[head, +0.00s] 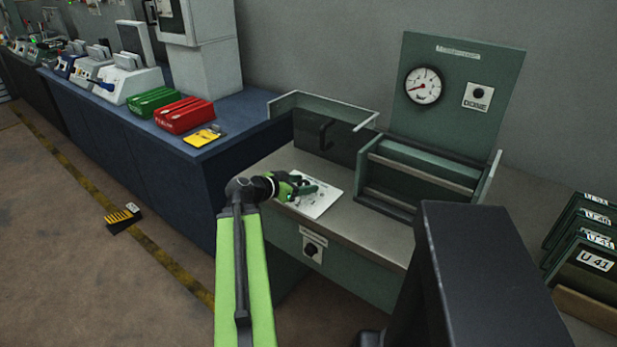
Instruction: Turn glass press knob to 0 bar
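The glass press is a green bench with a grey metal top (385,222). A small black knob (311,249) sits on its front panel under a white label; its exact setting is too small to read. A round white gauge (423,86) with a red needle is on the upright green panel, its needle pointing left. My green arm reaches in from the bottom. My gripper (307,188) is over the bench top, above and behind the knob and apart from it. Its fingers are too small to tell open from shut.
A white sheet (318,200) lies beneath my gripper. A DONE button (478,96) is beside the gauge. A blue counter (160,132) with red and green cases stands left. Dark panels marked U 41 (585,262) stand right. The floor before the blue counter is mostly clear.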

